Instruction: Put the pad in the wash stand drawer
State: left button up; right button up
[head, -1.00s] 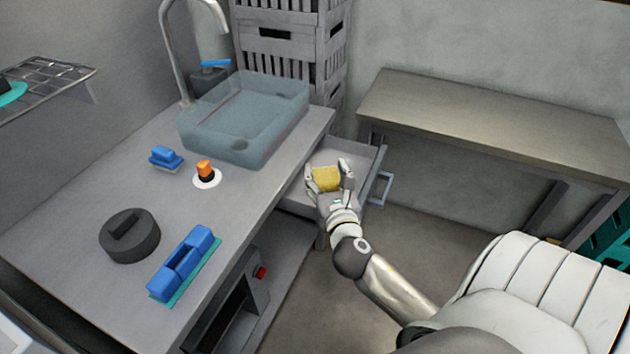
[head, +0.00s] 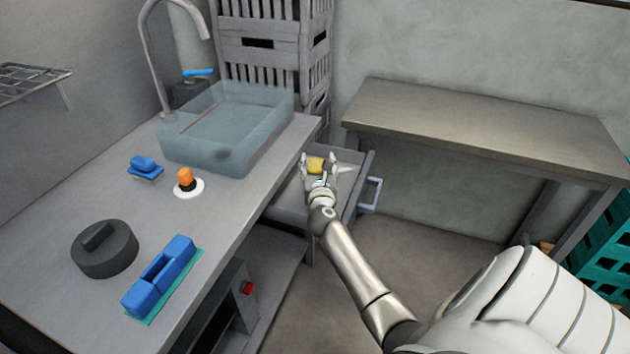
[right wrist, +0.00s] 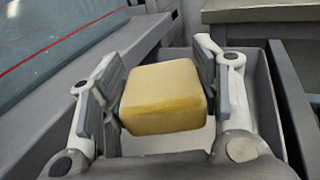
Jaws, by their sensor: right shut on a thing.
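The yellow pad (head: 316,164) is a small block, seen close up in the right wrist view (right wrist: 163,97). My right gripper (head: 319,168) is shut on it, one finger on each side; the gripper also shows in the right wrist view (right wrist: 160,90). The wash stand drawer (head: 351,193) is pulled out from under the counter, with a pale handle (head: 371,195) on its right. The pad and gripper are over or inside the open drawer; the head view does not settle the height. The drawer walls flank the gripper in the wrist view. My left gripper is not in view.
A translucent basin (head: 225,128) and tap (head: 160,50) stand on the counter beside the drawer. The counter (head: 215,225) holds a blue brush (head: 146,168), an orange-topped item (head: 186,182), a dark round weight (head: 104,249) and a blue-handled tool (head: 160,277). A bench (head: 480,125) stands right.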

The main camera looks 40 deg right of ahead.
aim_at(316, 168)
jog(key=shift+w+d+f+b, duration=0.3)
jog(key=shift+w+f, duration=0.2)
jog(key=shift+f, duration=0.15)
jog(key=shift+w+d+f+b, duration=0.15)
jog(key=shift+w+f+b, duration=0.1)
jog(key=shift+w+f, duration=0.3)
jog(key=shift+f, duration=0.35)
jog(key=shift+w+d+f+b, duration=0.1)
jog(key=shift+f+b, duration=1)
jog(key=shift+f, duration=0.35)
